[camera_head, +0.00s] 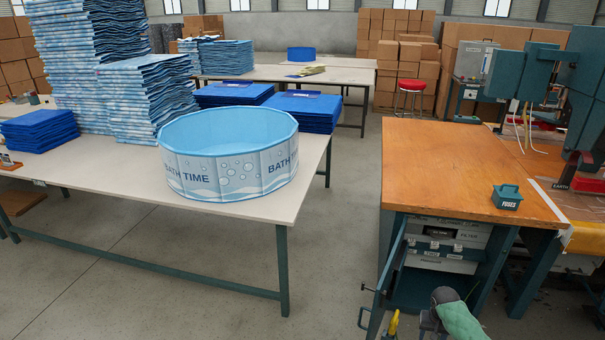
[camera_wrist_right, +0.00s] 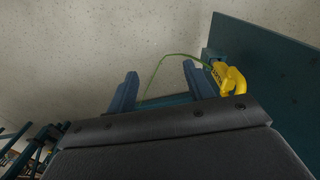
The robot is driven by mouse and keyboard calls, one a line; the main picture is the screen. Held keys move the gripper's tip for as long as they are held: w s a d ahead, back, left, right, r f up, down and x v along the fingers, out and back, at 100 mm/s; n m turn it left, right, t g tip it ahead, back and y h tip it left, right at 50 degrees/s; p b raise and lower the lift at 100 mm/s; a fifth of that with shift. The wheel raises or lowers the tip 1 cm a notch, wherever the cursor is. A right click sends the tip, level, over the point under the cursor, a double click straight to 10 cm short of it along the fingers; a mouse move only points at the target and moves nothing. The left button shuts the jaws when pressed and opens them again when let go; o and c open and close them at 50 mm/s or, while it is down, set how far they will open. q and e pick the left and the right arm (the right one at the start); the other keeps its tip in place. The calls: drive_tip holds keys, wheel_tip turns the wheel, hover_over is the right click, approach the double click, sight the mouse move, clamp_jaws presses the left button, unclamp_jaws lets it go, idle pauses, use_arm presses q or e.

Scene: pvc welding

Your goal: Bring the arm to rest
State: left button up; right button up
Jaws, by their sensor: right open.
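My right gripper (camera_wrist_right: 160,88) is open, its two blue fingers apart with nothing solid between them in the right wrist view. A yellow object with dark lettering (camera_wrist_right: 229,80) is just right of the fingers, in front of a teal panel. A thin green cord curves behind the fingertips. In the head view, part of my right arm (camera_head: 455,316) shows at the bottom, beside the open cabinet door (camera_head: 384,277); its fingers cannot be made out there. A yellow piece (camera_head: 393,325) shows by that door. My left arm and gripper are not in view.
A wooden-topped workbench (camera_head: 455,170) stands right, with a teal FUSES box (camera_head: 507,199) on it and an open cabinet below. A pale table (camera_head: 95,165) at left holds a round blue bath tub (camera_head: 228,165) and stacked sheets. Floor between them is clear.

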drive_tip(key=w+a+r+n+t+h, duration=0.1)
drive_tip(key=w+a+r+n+t, duration=0.15)
drive_tip(key=r, duration=0.65)
drive_tip(key=s+a+r+n+t, duration=0.2)
drive_tip(key=s+a+r+n, duration=0.15)
drive_tip(key=a+r, duration=0.6)
drive_tip(key=s+a+f+y, duration=0.1)
drive_tip(key=s+a, duration=0.6)
drive_tip(key=s, duration=0.4)
drive_tip(key=s+a+f+y, duration=0.1)
drive_tip(key=s+a, duration=0.6)
drive_tip(key=s, duration=0.4)
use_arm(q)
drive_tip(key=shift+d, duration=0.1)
use_arm(e)
drive_tip(key=s+a+f+g, duration=0.1)
drive_tip(key=s+f, duration=0.3)
drive_tip(key=s, duration=0.4)
drive_tip(key=s+a+f+g, duration=0.2)
drive_tip(key=s+f, duration=0.1)
drive_tip(key=s, duration=0.6)
drive_tip(key=shift+s+f+y, duration=0.15)
drive_tip(key=shift+f+y, duration=0.15)
drive_tip(key=shift+f, duration=0.05)
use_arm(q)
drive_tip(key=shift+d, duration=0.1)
